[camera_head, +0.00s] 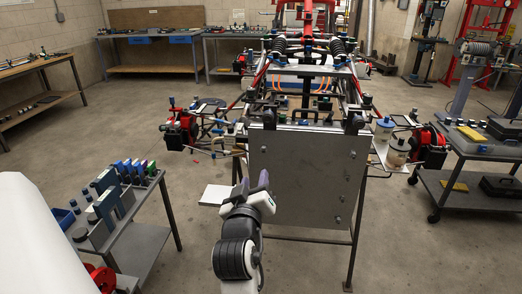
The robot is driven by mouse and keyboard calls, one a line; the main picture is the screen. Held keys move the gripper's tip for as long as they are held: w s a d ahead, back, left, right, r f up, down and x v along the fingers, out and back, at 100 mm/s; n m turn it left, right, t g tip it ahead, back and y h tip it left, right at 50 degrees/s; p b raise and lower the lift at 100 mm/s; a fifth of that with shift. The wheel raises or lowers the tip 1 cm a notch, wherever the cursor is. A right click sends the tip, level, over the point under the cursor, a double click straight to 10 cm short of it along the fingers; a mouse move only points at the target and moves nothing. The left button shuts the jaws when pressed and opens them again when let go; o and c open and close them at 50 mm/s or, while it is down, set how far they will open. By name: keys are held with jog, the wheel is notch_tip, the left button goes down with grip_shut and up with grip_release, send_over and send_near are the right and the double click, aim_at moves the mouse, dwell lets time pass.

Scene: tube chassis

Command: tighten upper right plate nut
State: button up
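A grey metal plate (290,185) stands upright on the front of the tube chassis (310,70). Small nuts or bolt heads show along its right side. The upper right nut (352,154) is a small dark dot near the plate's right edge, too small to tell whether it is tight. My gripper (253,183) is in front of the plate's lower left part, away from that nut. Its two greyish-purple fingers stand apart, and no tool shows between them.
A tool cart (145,245) with colored-handled items stands at the left. Another cart (460,180) with cases stands at the right. Red wheel hubs (185,128) sit beside the chassis. A table leg (356,235) stands below the plate's right side. The floor at the front right is clear.

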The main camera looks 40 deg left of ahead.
aim_at(263, 149)
jog(key=p+x, duration=0.3)
jog(key=x, duration=1)
jog(key=shift+w+d, duration=0.1)
jog(key=shift+w, duration=0.05)
grip_shut()
